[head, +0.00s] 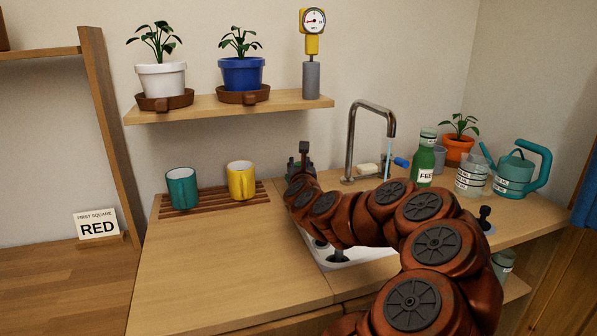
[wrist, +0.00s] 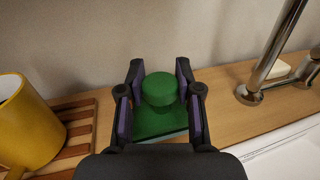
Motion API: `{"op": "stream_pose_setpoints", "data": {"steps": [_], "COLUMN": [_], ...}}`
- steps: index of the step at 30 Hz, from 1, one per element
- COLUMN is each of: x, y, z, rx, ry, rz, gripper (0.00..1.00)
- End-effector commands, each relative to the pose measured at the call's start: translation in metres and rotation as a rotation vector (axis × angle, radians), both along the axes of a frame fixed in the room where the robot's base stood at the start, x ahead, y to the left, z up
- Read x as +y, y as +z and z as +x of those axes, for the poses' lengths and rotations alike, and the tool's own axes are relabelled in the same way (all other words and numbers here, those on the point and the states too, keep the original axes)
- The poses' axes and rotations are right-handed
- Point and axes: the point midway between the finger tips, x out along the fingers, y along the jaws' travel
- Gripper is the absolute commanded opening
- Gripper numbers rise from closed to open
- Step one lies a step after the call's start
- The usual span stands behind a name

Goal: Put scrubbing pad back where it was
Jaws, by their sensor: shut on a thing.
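The scrubbing pad (wrist: 160,122) is a green block with a round green knob on top, seen in the wrist view between the fingers. My gripper (wrist: 160,88) is shut on it, with the purple-lined fingers on either side of the knob. In the head view my gripper (head: 301,165) is at the back of the counter, between the yellow mug and the tap; my arm hides most of the pad there. I cannot tell whether the pad's underside touches the counter.
A yellow mug (head: 241,180) and a teal mug (head: 182,188) stand on a slatted wooden rack (head: 216,204) to the left. The tap (head: 352,140) and white sink (head: 340,262) are to the right. The front left counter (head: 220,265) is clear.

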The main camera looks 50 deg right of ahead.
Motion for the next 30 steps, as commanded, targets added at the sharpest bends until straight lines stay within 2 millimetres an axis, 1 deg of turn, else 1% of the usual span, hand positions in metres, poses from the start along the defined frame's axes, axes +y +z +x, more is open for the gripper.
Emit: {"op": "stream_pose_setpoints", "data": {"steps": [1,6,14,18,24,30], "x": [-0.005,-0.016,-0.023,-0.024,-0.023,-0.023], "y": [0.0,-0.002,-0.003,-0.02,-0.036,-0.037], "z": [0.006,0.018,0.027,0.026,0.027,0.027], "rx": [0.0,-0.001,0.0,0.001,0.0,-0.003], "ry": [-0.002,-0.001,0.0,-0.002,0.0,0.0], "rz": [-0.004,-0.002,-0.001,-0.001,-0.001,0.0], "gripper": [0.0,0.0,0.0,0.0,0.0,0.0]}}
